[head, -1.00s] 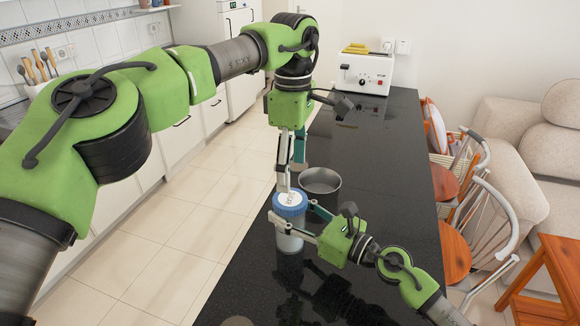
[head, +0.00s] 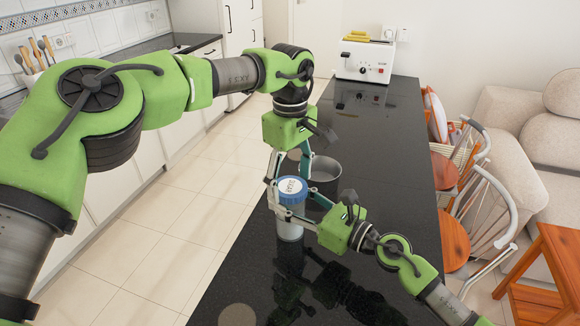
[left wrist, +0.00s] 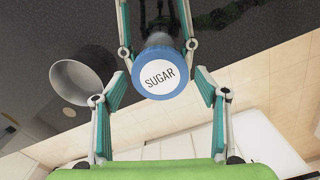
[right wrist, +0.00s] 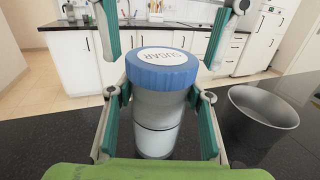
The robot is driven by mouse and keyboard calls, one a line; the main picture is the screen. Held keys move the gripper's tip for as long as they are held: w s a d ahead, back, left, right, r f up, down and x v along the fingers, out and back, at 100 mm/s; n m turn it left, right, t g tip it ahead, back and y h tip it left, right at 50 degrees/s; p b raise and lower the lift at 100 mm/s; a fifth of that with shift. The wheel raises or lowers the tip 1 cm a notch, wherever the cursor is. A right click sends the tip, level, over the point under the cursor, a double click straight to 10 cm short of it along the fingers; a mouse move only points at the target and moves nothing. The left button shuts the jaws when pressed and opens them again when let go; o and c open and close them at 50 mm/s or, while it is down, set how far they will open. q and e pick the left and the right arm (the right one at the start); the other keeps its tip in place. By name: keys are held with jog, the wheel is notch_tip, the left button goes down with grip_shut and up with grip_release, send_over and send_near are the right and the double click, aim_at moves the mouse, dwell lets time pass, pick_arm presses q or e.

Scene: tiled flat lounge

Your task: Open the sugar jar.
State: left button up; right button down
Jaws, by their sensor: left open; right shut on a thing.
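The sugar jar (head: 290,222) stands upright on the black counter near its left edge. It is a grey, see-through jar with pale contents, and its blue lid (head: 291,191) with a white SUGAR label is on it. My right gripper (head: 296,218) is shut on the jar's body below the lid, a finger on either side in the right wrist view (right wrist: 160,120). My left gripper (head: 288,178) points down from above, open, its fingers spread around the lid. In the left wrist view the lid (left wrist: 162,74) sits between these fingers, with gaps at the sides.
A grey metal pot (head: 322,175) stands just behind the jar, to its right; it also shows in the right wrist view (right wrist: 262,108). A white toaster (head: 364,61) is at the counter's far end. Chairs (head: 484,215) line the right side. The front counter is clear.

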pick_arm(q)
jog(key=shift+f, duration=0.35)
jog(key=c, duration=1.1)
jog(key=shift+c, duration=0.2)
